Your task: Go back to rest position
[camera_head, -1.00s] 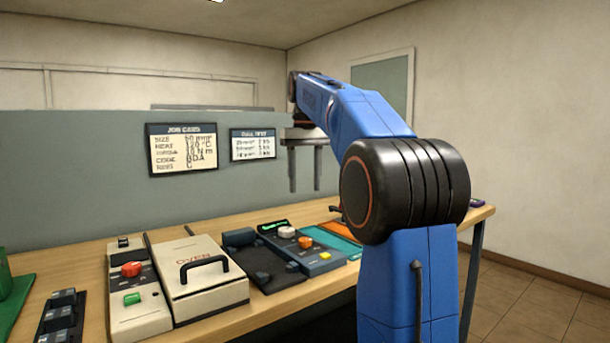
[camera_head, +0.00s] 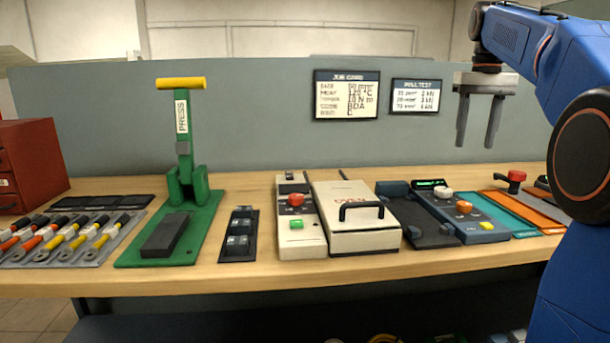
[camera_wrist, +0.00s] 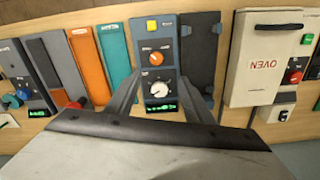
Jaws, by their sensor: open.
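My gripper (camera_head: 478,122) hangs at the upper right of the head view, above the back of the workbench (camera_head: 300,276). Its two fingers point down, apart, with nothing between them. My blue arm fills the right edge of that view. In the wrist view my gripper (camera_wrist: 165,98) shows its fingers spread, with the pull tester's panel (camera_wrist: 158,67) beyond them. That panel carries a white knob, an orange knob and a yellow button. The gripper is clear of everything on the bench.
A green press (camera_head: 187,195), a black block tray (camera_head: 239,235), a cream oven (camera_head: 355,222) and its control box (camera_head: 297,222) stand along the bench. Cable tools on a grey mat (camera_head: 100,255) and a red drawer cabinet (camera_head: 30,165) are at left. Job cards (camera_head: 346,94) hang behind.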

